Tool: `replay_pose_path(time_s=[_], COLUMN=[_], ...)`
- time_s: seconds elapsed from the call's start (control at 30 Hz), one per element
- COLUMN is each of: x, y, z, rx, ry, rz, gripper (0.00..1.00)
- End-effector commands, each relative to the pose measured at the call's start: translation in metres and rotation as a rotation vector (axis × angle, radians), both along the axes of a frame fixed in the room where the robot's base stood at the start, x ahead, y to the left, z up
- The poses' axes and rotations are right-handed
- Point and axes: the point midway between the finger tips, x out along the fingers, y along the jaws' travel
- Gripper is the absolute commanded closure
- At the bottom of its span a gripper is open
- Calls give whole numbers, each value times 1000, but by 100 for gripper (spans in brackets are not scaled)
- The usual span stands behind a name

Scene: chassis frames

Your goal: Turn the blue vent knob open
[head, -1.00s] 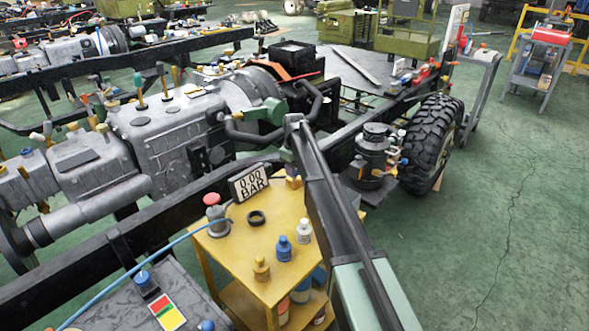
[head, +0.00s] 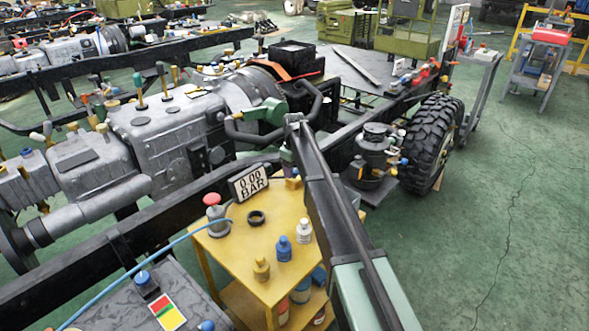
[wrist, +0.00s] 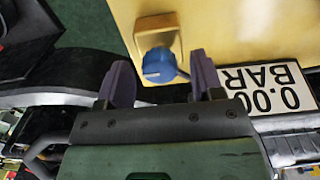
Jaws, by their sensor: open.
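The blue vent knob (wrist: 158,65) shows in the wrist view, mounted on a tan square base (wrist: 157,36) on a yellow surface. It has a small pale mark on its left side. My gripper (wrist: 162,76) is open, with one dark purple finger on each side of the knob. The knob appears between the fingertips, with a visible gap on both sides; I cannot tell how far apart they are in depth.
A sign reading 0.00 BAR (head: 249,183) stands by the yellow cart (head: 231,258); it also lies close to the right finger in the wrist view (wrist: 268,88). Small bottles, a black ring (head: 256,218) and a red-topped button (head: 212,199) are on the cart. A dark chassis rail runs behind.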

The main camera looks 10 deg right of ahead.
Motion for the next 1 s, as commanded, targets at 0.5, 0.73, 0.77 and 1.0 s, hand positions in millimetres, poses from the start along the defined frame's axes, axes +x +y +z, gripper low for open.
replay_pose_path(time_s=[0.5, 0.73, 0.77, 1.0], x=[0, 0, 0, -3], y=[0, 0, 0, 0], z=[105, 108, 107, 107], rx=[0, 0, 0, 0], ry=[0, 0, 0, 0], rz=[0, 0, 0, -94], gripper=[39, 39, 39, 39])
